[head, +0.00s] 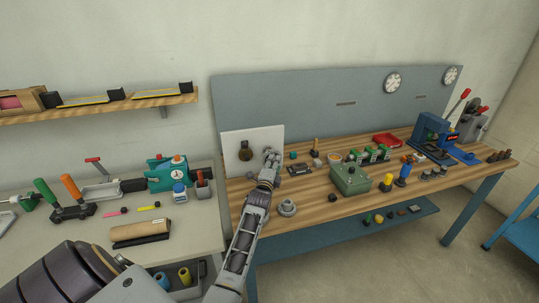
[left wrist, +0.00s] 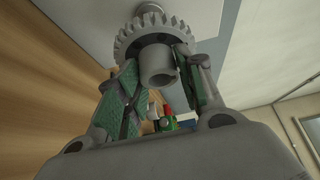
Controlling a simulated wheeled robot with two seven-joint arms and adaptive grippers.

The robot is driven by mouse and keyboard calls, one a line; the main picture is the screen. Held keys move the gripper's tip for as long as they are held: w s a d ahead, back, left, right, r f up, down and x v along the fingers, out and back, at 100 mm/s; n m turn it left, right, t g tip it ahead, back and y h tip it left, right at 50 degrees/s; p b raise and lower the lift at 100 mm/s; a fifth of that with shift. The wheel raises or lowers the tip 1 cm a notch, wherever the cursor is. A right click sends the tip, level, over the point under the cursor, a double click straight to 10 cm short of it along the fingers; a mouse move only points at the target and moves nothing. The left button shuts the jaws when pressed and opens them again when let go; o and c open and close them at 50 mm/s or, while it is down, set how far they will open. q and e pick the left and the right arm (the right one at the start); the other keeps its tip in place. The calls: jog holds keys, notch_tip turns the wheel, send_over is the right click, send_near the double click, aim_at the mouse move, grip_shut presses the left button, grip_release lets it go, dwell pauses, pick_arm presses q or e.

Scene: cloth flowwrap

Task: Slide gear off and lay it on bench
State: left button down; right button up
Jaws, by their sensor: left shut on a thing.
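A grey toothed gear (left wrist: 150,38) with a round hub (left wrist: 158,64) shows in the left wrist view. My left gripper (left wrist: 160,78) is shut on the gear, its green-padded fingers on either side of the hub. A short round grey piece (left wrist: 150,9) shows just beyond the gear, in line with it; I cannot tell whether the gear sits on it. In the head view my left gripper (head: 271,158) is in front of the white upright panel (head: 233,138), above the wooden bench (head: 262,218), and largely hides the gear. My right gripper is in neither view.
A round grey part (head: 287,207) lies on the bench near its left front edge. A dark round fitting (head: 245,151) is on the panel. A green box (head: 350,179) and small parts stand to the right. Bare wood shows at the bench's left front.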

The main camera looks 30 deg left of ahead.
pick_arm(q)
jog(key=shift+s+d+p, duration=0.9)
jog(key=shift+s+d, duration=0.5)
jog(key=shift+d, duration=0.2)
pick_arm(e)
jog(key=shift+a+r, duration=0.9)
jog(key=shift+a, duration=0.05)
pick_arm(q)
jog(key=shift+r, duration=0.1)
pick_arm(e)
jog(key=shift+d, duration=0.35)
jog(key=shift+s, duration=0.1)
